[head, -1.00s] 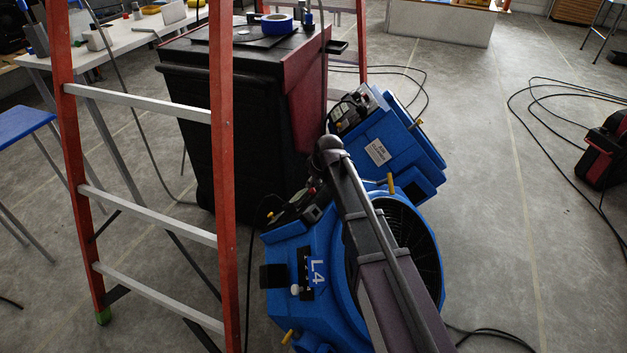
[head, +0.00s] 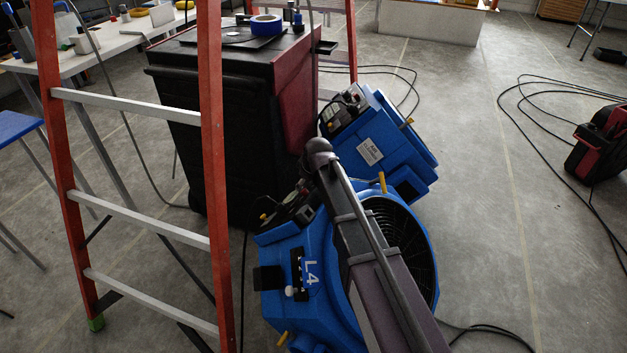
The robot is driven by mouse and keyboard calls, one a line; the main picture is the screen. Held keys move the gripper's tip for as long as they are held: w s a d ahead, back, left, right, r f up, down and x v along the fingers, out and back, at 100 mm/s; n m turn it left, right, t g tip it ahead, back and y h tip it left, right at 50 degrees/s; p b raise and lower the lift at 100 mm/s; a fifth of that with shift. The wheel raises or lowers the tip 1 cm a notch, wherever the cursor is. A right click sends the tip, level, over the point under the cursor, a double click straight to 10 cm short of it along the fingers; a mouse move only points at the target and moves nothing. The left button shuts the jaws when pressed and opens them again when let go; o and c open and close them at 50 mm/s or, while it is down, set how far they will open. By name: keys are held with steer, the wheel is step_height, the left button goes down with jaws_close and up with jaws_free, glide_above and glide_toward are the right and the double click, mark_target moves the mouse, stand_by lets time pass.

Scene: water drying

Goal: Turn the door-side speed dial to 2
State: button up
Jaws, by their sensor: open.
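Two blue air machines stand on the floor. The nearer one is a blower (head: 335,250) marked "L4", with a round dark fan grille on its right. A small white knob (head: 292,292) sits on a black plate on its side. A dark control panel (head: 290,208) is on its top left; its markings are too small to read. The farther blue machine (head: 365,148) is tilted and has a white label and a dark panel (head: 343,110) with small controls. I cannot tell which is door-side; no door shows. My arm crosses in front of the nearer blower, and I cannot make out my gripper.
An orange ladder (head: 213,150) stands close on the left. A large black and red bin (head: 180,100) stands behind the blowers. Cables (head: 520,95) and a red-black case (head: 600,145) lie on the right. The floor (head: 470,210) right of the blowers is mostly clear.

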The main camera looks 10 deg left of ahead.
steer(key=shift+w+g, duration=0.15)
steer(key=shift+g, duration=0.15)
